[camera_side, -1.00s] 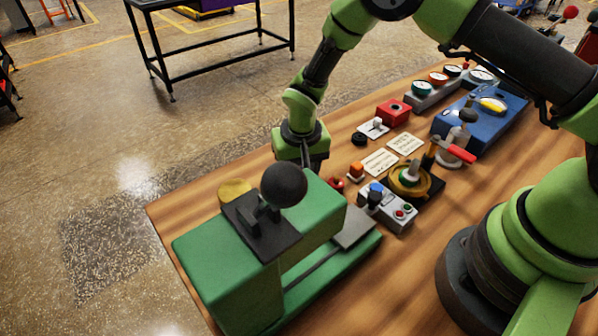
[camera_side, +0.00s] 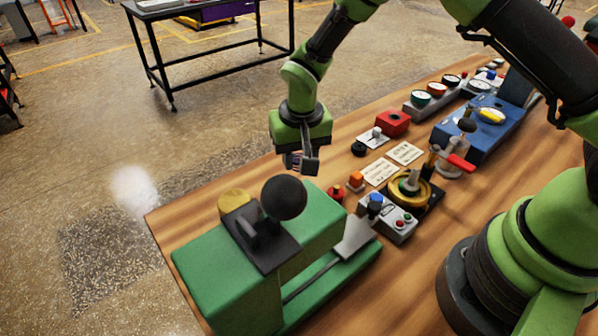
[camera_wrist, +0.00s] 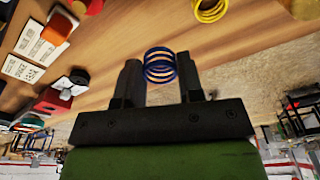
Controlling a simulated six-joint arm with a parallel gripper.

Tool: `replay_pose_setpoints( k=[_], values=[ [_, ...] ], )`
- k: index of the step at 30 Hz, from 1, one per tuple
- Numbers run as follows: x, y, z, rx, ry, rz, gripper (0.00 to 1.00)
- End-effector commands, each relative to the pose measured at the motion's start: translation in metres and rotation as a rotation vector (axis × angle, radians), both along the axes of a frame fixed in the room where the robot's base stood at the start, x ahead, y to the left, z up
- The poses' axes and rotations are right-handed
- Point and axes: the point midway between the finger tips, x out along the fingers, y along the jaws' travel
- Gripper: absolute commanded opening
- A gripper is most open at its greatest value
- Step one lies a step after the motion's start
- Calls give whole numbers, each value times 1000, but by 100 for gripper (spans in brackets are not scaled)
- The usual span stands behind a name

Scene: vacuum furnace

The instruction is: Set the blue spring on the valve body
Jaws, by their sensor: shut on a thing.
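My gripper (camera_side: 301,162) hangs above the table behind the green press. In the wrist view my gripper (camera_wrist: 158,75) is shut on the blue spring (camera_wrist: 160,66), whose coils show between the two dark fingers. In the side view the spring is hard to make out at the fingers. A round brass-coloured body with a central post (camera_side: 409,187) sits on a dark plate to the right of the gripper; it looks like the valve body, and the gripper is well apart from it.
The green press with a black ball knob (camera_side: 284,198) stands at the front left. A grey button box (camera_side: 390,218), red box (camera_side: 393,122), blue case (camera_side: 480,132) and white cards (camera_side: 405,152) crowd the right. A yellow spring (camera_wrist: 210,8) shows in the wrist view.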

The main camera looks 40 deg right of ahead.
Motion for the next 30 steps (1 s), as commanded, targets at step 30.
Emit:
replay_pose_setpoints(
  k=[30],
  values=[
    [-140, -129, 60, 7, 9, -1768, 12]
  ],
)
